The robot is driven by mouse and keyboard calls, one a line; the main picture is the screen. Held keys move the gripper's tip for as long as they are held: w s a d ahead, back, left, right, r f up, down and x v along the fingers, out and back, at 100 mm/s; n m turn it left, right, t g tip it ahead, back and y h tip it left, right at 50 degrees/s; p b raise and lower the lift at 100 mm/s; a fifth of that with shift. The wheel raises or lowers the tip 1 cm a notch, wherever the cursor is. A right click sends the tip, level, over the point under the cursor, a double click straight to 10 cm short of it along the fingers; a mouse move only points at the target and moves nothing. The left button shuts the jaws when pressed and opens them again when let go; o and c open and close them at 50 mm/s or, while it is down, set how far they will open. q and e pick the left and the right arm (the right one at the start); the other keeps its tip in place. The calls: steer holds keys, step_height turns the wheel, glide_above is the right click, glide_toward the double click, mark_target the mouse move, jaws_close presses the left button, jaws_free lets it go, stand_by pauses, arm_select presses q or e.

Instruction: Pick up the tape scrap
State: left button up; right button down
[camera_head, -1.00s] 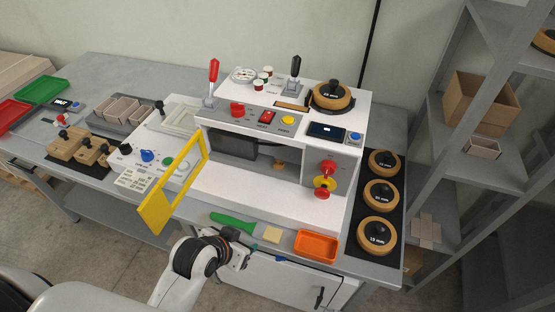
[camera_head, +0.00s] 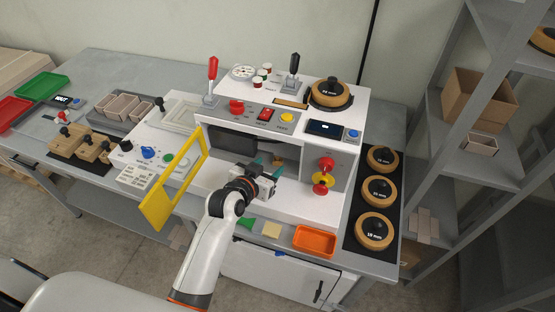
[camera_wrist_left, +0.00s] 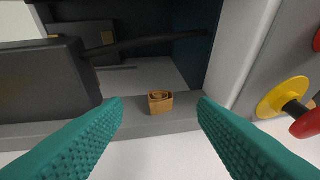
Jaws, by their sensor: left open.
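The tape scrap (camera_wrist_left: 160,101) is a small brown, folded-looking piece on the grey ledge inside the box former's opening, in the middle of the left wrist view. It also shows in the head view (camera_head: 278,161), just beyond my gripper. My left gripper (camera_head: 266,168) reaches into the opening of the white box former (camera_head: 296,206). Its teal fingers are open and empty, one on each side of the scrap in the left wrist view (camera_wrist_left: 160,112), with the scrap ahead of the tips. My right gripper is not in view.
A dark block (camera_wrist_left: 45,80) with a rod stands left of the scrap inside the opening. A red and yellow knob (camera_head: 323,176) is to the right. The yellow guard door (camera_head: 158,203) stands open at left.

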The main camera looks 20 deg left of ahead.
mark_target(277, 161)
arm_select(q)
steer(key=shift+p+x, duration=0.5)
steer(key=shift+x, duration=2.2)
steer(key=shift+s+f, duration=0.1)
steer(key=shift+f, duration=0.1)
steer(key=shift+a, duration=0.1)
steer(key=shift+c, duration=0.2)
steer(key=c, duration=1)
